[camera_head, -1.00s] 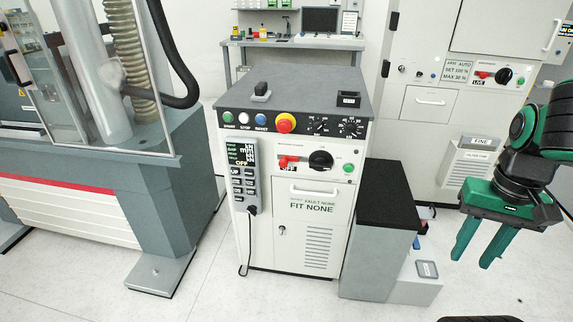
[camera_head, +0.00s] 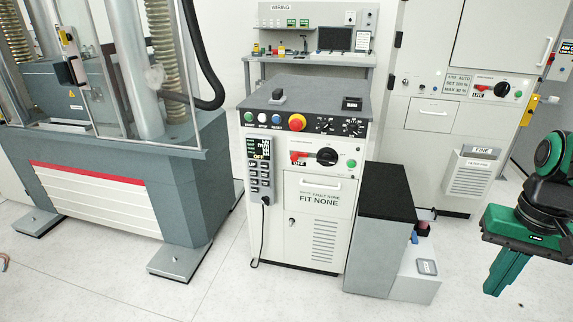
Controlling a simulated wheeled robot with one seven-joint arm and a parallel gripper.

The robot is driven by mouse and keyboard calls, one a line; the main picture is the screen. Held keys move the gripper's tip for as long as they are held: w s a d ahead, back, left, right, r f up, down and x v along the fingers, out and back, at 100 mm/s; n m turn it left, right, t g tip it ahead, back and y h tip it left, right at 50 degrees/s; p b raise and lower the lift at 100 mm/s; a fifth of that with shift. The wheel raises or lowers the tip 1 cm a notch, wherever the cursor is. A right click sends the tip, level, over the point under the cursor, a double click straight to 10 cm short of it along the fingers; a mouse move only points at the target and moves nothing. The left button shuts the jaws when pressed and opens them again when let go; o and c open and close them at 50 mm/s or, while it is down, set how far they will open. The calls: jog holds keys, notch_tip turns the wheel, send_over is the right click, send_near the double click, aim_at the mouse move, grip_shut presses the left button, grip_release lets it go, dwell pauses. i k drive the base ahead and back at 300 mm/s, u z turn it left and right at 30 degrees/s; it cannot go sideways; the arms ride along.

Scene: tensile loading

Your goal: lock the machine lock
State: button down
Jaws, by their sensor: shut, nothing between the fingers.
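The grey and white control console (camera_head: 325,192) stands in the middle. Its front panel carries a red lock piece (camera_head: 298,157) beside a black rotary knob (camera_head: 327,157) and a green button (camera_head: 351,163). I cannot tell for certain which of these is the machine lock. The small label below the red piece is hard to read. A similar red piece (camera_head: 480,88) and black knob (camera_head: 502,89) sit on the back cabinet. My gripper (camera_head: 494,290) is at the lower right, shut and empty, fingers pointing down. It is well clear of both panels.
A testing machine (camera_head: 190,170) with a clear guard stands at left. A black-topped grey block (camera_head: 386,190) and a low light-grey box (camera_head: 420,275) stand right of the console. A workbench (camera_head: 312,54) is behind. Floor in front is mostly clear.

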aim_at(295, 156)
jog(key=k, duration=0.75)
jog(key=u, duration=0.5)
jog(key=i, duration=2.15)
jog(key=z, duration=0.5)
